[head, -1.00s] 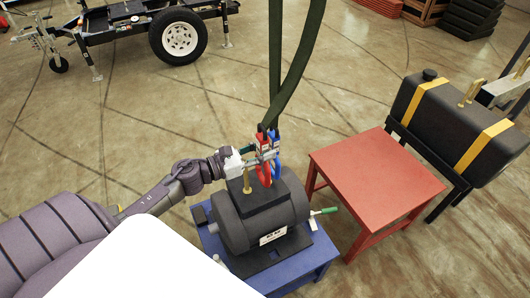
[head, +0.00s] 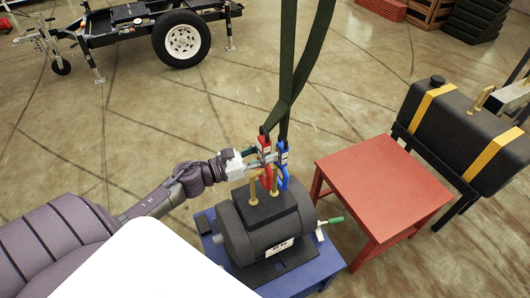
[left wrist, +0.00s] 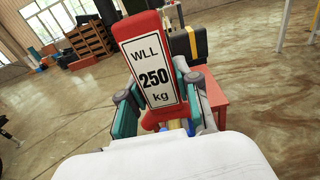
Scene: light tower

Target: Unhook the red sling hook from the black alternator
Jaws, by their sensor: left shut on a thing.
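My left gripper (head: 257,161) is shut on the upper body of the red sling hook (head: 265,142), above the black alternator (head: 250,239). The hook's white "WLL 250 kg" label (left wrist: 152,70) faces the left wrist camera, between the two fingers. The hook's curved lower end is close to the brass lifting eyes (head: 254,189) on top of the alternator; I cannot tell whether it still passes through one. A blue sling hook (head: 283,157) hangs just to the right of the red one. My right gripper is not in view.
Dark green slings (head: 287,70) rise from the hooks. A red table (head: 385,180) and a black tank with yellow straps (head: 450,130) stand right. A trailer (head: 140,30) stands behind.

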